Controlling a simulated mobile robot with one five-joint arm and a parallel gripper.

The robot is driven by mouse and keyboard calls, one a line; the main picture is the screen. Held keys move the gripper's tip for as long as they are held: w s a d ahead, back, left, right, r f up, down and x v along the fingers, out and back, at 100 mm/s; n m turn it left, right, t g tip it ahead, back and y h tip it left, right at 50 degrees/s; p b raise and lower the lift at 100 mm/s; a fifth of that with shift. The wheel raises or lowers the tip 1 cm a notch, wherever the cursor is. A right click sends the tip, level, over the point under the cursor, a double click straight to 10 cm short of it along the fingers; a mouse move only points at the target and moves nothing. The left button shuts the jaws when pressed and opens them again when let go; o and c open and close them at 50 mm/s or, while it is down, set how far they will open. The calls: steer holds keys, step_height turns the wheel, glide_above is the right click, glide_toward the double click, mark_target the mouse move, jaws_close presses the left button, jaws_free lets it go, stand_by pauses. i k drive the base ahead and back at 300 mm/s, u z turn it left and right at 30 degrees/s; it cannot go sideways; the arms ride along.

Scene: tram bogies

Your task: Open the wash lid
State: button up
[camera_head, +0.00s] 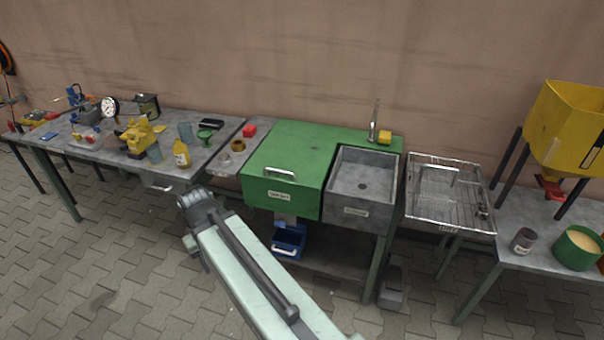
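The green wash unit (270,192) stands against the wall in the middle of the view. Its flat green lid (300,145) lies level and looks shut. A pale bar handle (280,174) runs along the front edge, above a small white label (279,195) too small to read surely. My arm reaches up from the bottom, its dark joint end left of and in front of the wash unit, apart from the handle. I cannot make out my gripper's fingers.
A grey sink (364,175) with a tap adjoins the lid on the right, then a wire rack (450,192). A blue bin (289,241) sits below the unit. A cluttered workbench (105,155) stands left. Red and yellow blocks lie near the lid. The paved floor in front is clear.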

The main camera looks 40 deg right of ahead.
mark_target(292, 160)
steer(key=u, duration=0.15)
steer(key=i, duration=0.9)
steer(key=z, duration=0.05)
